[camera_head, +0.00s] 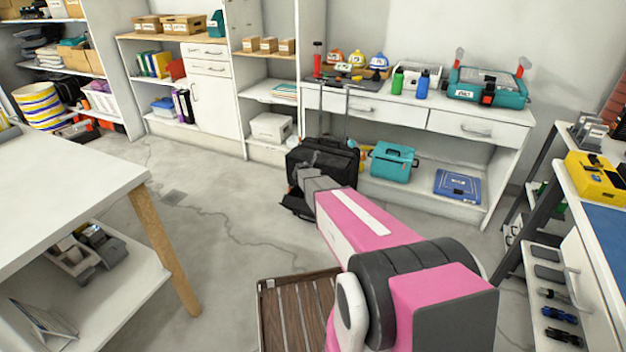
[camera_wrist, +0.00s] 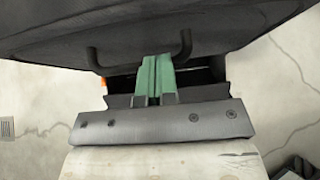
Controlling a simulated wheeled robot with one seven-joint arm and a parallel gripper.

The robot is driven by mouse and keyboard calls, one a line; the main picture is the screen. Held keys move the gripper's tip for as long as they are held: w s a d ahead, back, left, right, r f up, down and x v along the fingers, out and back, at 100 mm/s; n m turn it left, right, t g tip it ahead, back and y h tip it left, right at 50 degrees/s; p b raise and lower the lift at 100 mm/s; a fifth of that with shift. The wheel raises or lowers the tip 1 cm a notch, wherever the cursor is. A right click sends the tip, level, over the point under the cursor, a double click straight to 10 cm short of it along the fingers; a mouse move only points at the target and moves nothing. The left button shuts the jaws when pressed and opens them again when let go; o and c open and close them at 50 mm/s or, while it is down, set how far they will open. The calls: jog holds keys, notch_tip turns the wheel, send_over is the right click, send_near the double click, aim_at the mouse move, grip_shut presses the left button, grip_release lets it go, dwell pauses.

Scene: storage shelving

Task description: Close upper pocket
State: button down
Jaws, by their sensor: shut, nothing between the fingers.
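A black bag (camera_head: 335,160) with a raised thin telescopic handle stands on the floor in front of the white shelving, in the head view. Its upper part seems to stick out towards me, but I cannot tell how far the upper pocket is open. In the wrist view a large dark panel of the bag (camera_wrist: 150,28) fills the top, with a dark curved handle below its edge. My gripper (camera_wrist: 157,60) has its green fingers together and empty, pointing at the bag's underside by this handle. I cannot tell whether they touch it. In the head view my arm hides part of the bag.
A white table (camera_head: 60,185) stands at the left. A white desk (camera_head: 430,108) with bottles and a teal toolbox (camera_head: 487,88) is behind the bag; a teal case (camera_head: 393,162) sits on its lower shelf. The floor between the table and the bag is clear.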

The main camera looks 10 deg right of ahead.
jog(key=shift+w+d+r, duration=0.1)
jog(key=shift+w+d, duration=0.15)
jog(key=shift+w, duration=0.05)
dwell(0.5)
jog(key=w+d+r+v, duration=0.1)
jog(key=r+v, duration=0.1)
jog(key=v, duration=1.1)
jog(key=s+r+m+g+y, duration=0.1)
jog(key=s+m+g+y, duration=0.1)
jog(key=s+m, duration=0.7)
jog(key=s+a+r+m+g+y, duration=0.1)
jog(key=s+m+g, duration=0.3)
jog(key=s+m, duration=0.6)
jog(key=s+a+r+m+g+y, duration=0.1)
jog(key=s+r+m+g+y, duration=0.1)
jog(key=s+m, duration=0.7)
jog(key=s+g+y, duration=0.1)
jog(key=s, duration=0.7)
jog(key=shift+r+m+y, duration=0.3)
jog(key=shift+m, duration=0.1)
